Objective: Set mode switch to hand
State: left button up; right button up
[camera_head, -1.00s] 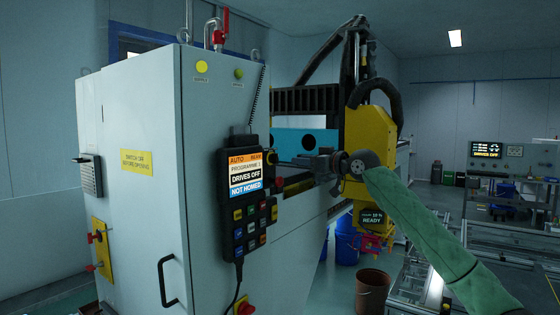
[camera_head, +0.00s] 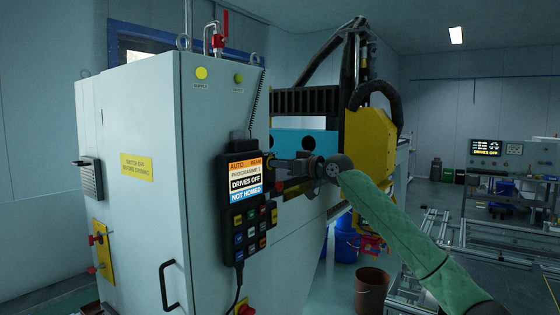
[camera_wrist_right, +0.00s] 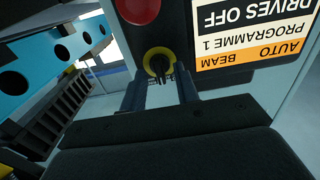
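The mode switch (camera_wrist_right: 158,64), a black knob with a yellow ring, sits on the side of the dark pendant (camera_head: 236,218). The pendant's screen (camera_head: 245,180) reads AUTO, BEAM, PROGRAMME 1, DRIVES OFF, NOT HOMED. My right gripper (camera_head: 274,168) is at the pendant's right edge and hides the switch in the head view. In the right wrist view the two fingers of this gripper (camera_wrist_right: 160,88) are apart, one to each side of the knob's near end. I cannot tell whether they touch it. My left gripper is not in view.
A red button (camera_wrist_right: 138,9) sits beside the switch on the pendant. The pendant hangs on a grey cabinet (camera_head: 140,220) with a black handle (camera_head: 166,284). A yellow machine head (camera_head: 376,145) stands behind my right arm. A brown bucket (camera_head: 371,290) is on the floor.

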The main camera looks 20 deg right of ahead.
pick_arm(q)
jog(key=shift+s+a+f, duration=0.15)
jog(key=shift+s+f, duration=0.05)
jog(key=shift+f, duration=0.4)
pick_arm(e)
jog(key=shift+w+a, duration=0.25)
jog(key=shift+w, duration=0.05)
jog(key=c, duration=0.6)
jog(key=shift+n, duration=0.3)
jog(key=n+b, duration=0.3)
jog(key=shift+f+n, duration=0.1)
jog(key=shift+n, duration=0.2)
jog(key=n+b, duration=0.1)
jog(key=n, duration=0.3)
jog(key=shift+a+b, duration=0.1)
jog(key=shift+b, duration=0.25)
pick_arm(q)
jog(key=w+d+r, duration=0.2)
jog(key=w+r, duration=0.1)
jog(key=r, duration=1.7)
pick_arm(e)
jog(key=shift+n, duration=0.5)
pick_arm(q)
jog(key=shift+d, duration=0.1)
